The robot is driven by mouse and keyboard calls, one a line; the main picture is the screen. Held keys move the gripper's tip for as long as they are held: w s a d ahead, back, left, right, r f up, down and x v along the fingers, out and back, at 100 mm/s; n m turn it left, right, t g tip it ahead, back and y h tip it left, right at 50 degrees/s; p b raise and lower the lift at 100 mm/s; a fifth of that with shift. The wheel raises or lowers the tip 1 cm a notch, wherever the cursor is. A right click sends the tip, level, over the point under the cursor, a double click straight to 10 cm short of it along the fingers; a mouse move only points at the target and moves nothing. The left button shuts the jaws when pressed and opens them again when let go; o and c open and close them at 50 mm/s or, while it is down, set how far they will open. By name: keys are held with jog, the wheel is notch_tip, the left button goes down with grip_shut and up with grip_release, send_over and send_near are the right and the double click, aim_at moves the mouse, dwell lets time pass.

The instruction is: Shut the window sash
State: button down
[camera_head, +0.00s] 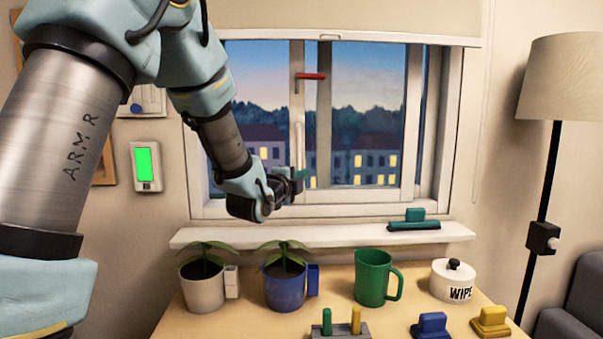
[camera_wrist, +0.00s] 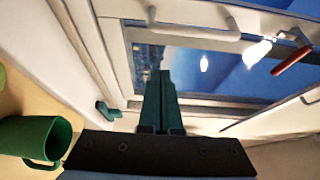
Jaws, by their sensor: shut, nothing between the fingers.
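The window sash (camera_head: 324,120) has a white vertical stile near the middle of the window. It carries a red lever handle (camera_head: 310,76), lying level, and a white upright pull handle (camera_head: 299,145) below it. In the wrist view the red lever (camera_wrist: 292,60) is at the upper right and the white pull handle (camera_wrist: 195,32) at the top. My gripper (camera_head: 303,175) is in front of the window near the lower end of the pull handle. Its green fingers (camera_wrist: 164,75) are together and empty. I cannot tell whether they touch the sash, or how wide any gap is.
A white sill (camera_head: 330,235) below holds a teal squeegee (camera_head: 414,222). On the table stand a white-potted plant (camera_head: 203,290), a blue-potted plant (camera_head: 285,290), a green mug (camera_head: 372,278) and a wipe tub (camera_head: 453,281). A rolled blind (camera_head: 350,18) hangs above. A floor lamp (camera_head: 565,75) stands right.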

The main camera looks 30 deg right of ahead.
jog(key=w+d+p, duration=0.4)
jog(key=w+p, duration=0.2)
jog(key=w, duration=0.1)
jog(key=shift+p, duration=0.4)
jog(key=shift+a, duration=0.1)
jog(key=w+a+b, duration=0.6)
jog(key=a, duration=0.6)
jog(key=w+a+b, duration=0.5)
jog(key=a+b, duration=0.1)
jog(key=a, duration=0.7)
jog(key=shift+w+a, duration=0.2)
jog(key=shift+w, duration=0.15)
